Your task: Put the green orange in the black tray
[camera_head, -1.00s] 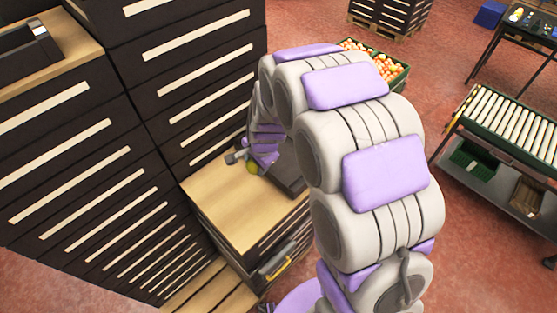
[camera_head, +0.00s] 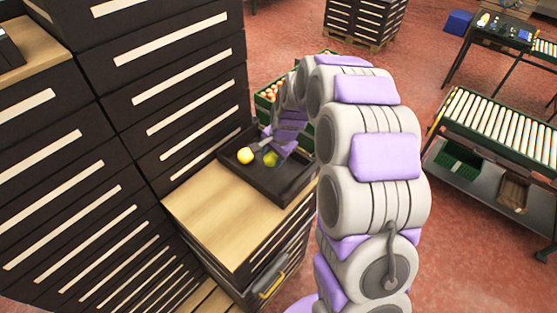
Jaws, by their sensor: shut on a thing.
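The black tray (camera_head: 262,179) lies on the wooden top of a low drawer cabinet, left of my arm. My gripper (camera_head: 267,151) is over the tray, shut on the green orange (camera_head: 270,160). The green orange is a small yellow-green ball below the gripper. I cannot tell whether it touches the tray floor. A yellow orange (camera_head: 245,156) is in the tray, just left of the gripper. The arm hides part of the tray's right side.
Tall dark drawer cabinets (camera_head: 180,90) stand close on the left and behind the tray. The wooden cabinet top (camera_head: 215,215) in front of the tray is bare. A green crate of oranges (camera_head: 268,95) stands behind. A roller conveyor (camera_head: 500,125) is at the right.

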